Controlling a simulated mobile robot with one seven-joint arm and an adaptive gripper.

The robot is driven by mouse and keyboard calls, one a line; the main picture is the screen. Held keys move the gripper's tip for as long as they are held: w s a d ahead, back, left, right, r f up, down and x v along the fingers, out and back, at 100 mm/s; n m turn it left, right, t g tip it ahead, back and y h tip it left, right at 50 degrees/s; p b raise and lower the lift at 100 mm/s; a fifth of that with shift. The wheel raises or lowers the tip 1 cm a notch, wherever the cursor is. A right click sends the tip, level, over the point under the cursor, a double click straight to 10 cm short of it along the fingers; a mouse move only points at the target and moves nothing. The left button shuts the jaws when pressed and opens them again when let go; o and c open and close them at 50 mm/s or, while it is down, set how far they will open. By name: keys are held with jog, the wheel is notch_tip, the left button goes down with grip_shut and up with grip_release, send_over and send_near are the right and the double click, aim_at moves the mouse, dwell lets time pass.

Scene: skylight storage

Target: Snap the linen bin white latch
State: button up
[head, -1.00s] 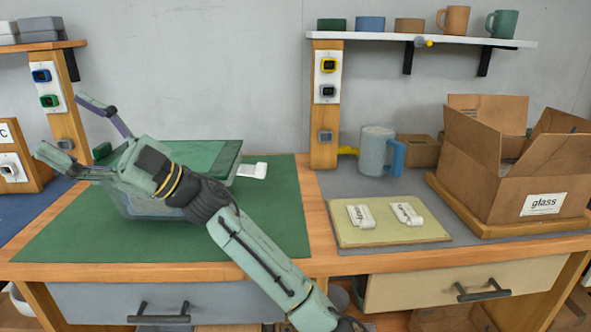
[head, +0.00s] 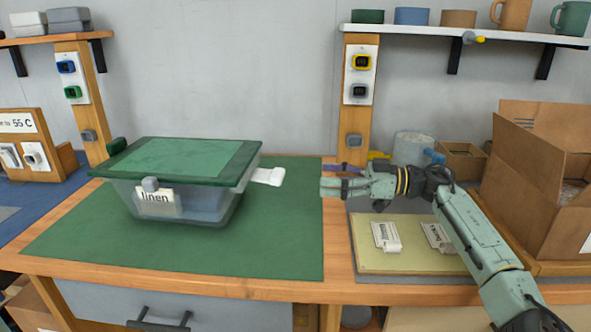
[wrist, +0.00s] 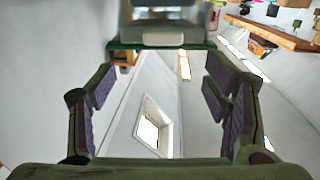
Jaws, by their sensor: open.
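The linen bin (head: 205,213) is a clear tub with a green lid (head: 185,158) and a "linen" label on its front, standing on the green mat. Its white latch (head: 268,176) juts out from the right side and looks unfastened. A grey latch (head: 150,184) sits at the front rim, and a green latch (head: 116,146) stands up at the left. My gripper (head: 328,178) is open and empty, to the right of the white latch and apart from it, pointing left. In the wrist view, the white latch (wrist: 163,39) shows ahead between the spread fingers (wrist: 160,110).
A wooden post (head: 358,120) with switches stands behind my gripper. The green mat (head: 270,250) is clear in front of the bin.

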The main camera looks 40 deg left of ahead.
aim_at(283, 173)
jog(key=p+x, duration=0.1)
jog(key=x, duration=0.4)
jog(key=p+x, duration=0.1)
jog(key=x, duration=0.4)
jog(key=shift+s+a+r+p, duration=0.1)
jog(key=shift+s+a+p, duration=0.15)
jog(key=shift+s+p, duration=0.15)
grip_shut()
dwell(0.4)
jog(key=shift+r, duration=0.1)
